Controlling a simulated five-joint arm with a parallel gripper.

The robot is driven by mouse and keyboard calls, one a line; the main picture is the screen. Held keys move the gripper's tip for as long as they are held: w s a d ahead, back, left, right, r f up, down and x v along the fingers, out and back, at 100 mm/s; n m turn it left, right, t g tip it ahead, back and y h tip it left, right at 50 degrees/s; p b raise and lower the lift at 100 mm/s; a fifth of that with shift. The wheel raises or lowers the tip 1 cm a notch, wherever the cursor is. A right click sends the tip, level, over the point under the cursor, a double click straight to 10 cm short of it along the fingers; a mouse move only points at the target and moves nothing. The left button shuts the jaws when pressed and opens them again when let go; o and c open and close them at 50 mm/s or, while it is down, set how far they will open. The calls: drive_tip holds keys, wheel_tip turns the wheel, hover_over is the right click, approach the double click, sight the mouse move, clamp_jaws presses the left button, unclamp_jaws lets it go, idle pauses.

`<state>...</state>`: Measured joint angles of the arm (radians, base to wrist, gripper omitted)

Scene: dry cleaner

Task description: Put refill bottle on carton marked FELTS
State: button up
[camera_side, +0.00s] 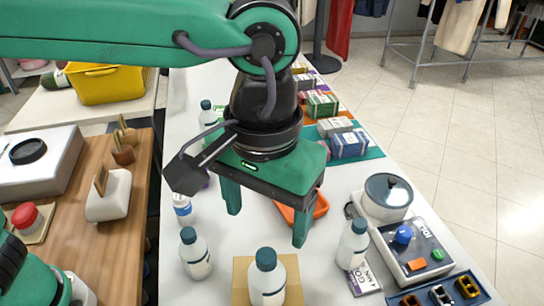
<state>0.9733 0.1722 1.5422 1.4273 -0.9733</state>
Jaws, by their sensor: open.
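Several white bottles with dark teal caps stand on the white table; I cannot tell which one is the refill bottle. One bottle (267,284) is at the front on a tan square (240,284), another bottle (197,258) is to its left, and a third bottle (352,248) is to its right. My gripper (267,228) is open and empty, pointing down above the table behind the front bottle. Small cartons stand at the back right, among them a blue carton (349,145) and a green carton (322,106). Their lettering is too small to read, so I cannot pick out FELTS.
An orange tray (318,207) lies partly behind my gripper. At right are a round lidded pot (388,194), a control box (412,252) and a blue tray (448,296). A printed card (363,280) lies by the right bottle. A wooden counter (120,245) is at left.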

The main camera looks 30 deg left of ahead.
drive_tip(key=shift+a, duration=0.1)
idle(0.5)
drive_tip(key=w+a+t+h, duration=0.1)
drive_tip(key=a+t, duration=0.1)
drive_tip(key=a, duration=1.1)
drive_tip(key=w+a+t, duration=0.2)
drive_tip(key=a, duration=1.2)
drive_tip(key=s+a+f+t+y, duration=0.1)
drive_tip(key=s+a+f, duration=0.3)
drive_tip(key=a, duration=0.4)
drive_tip(key=shift+s+f+t, duration=0.3)
drive_tip(key=shift+s+f, duration=0.05)
drive_tip(key=shift+f, duration=0.15)
